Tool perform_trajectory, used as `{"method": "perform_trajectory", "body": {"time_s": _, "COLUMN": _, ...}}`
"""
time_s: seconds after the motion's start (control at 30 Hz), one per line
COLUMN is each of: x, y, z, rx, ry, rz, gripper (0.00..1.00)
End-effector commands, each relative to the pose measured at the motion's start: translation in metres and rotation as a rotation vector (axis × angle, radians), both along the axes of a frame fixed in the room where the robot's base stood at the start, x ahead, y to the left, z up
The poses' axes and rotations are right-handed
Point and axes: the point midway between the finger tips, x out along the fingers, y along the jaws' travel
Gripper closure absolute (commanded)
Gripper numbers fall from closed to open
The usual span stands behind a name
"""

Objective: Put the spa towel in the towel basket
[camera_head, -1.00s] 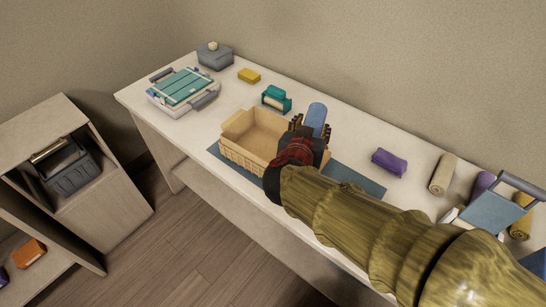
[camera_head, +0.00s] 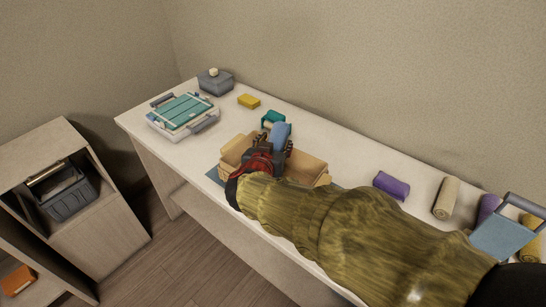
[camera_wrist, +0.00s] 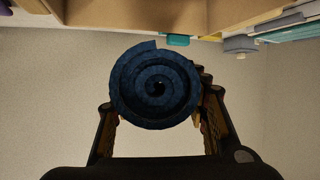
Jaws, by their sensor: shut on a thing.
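The spa towel (camera_head: 280,131) is a blue roll. In the wrist view its spiral end (camera_wrist: 155,85) sits between the fingers. My gripper (camera_head: 274,146) is shut on it; the gripper also shows in the wrist view (camera_wrist: 160,125). The towel basket (camera_head: 309,168) is a tan, open-topped box on the counter. In the head view my gripper and towel overlap the basket's middle and back, and my arm hides much of its front and inside. A tan wall, likely the basket's, crosses the top of the wrist view (camera_wrist: 150,14). The towel's exact height over the basket cannot be told.
A teal holder (camera_head: 270,119) stands just behind the basket. A yellow block (camera_head: 249,101), a grey box (camera_head: 215,82) and a teal-lidded tray (camera_head: 184,110) lie farther left. A purple roll (camera_head: 391,186) and a beige roll (camera_head: 446,198) lie right.

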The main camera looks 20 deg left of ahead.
Motion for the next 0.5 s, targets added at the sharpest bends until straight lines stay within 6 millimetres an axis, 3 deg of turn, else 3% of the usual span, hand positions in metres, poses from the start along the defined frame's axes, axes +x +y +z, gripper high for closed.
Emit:
{"method": "perform_trajectory", "body": {"time_s": 0.03, "x": 0.007, "y": 0.003, "z": -0.013, "rx": -0.004, "ry": 0.003, "rz": -0.001, "gripper": 0.87}}
{"method": "perform_trajectory", "body": {"time_s": 0.1, "x": 0.015, "y": 0.007, "z": -0.022, "rx": -0.002, "ry": 0.002, "rz": 0.0, "gripper": 0.87}}
{"method": "perform_trajectory", "body": {"time_s": 0.5, "x": 0.031, "y": 0.015, "z": -0.05, "rx": -0.002, "ry": 0.001, "rz": 0.001, "gripper": 0.87}}
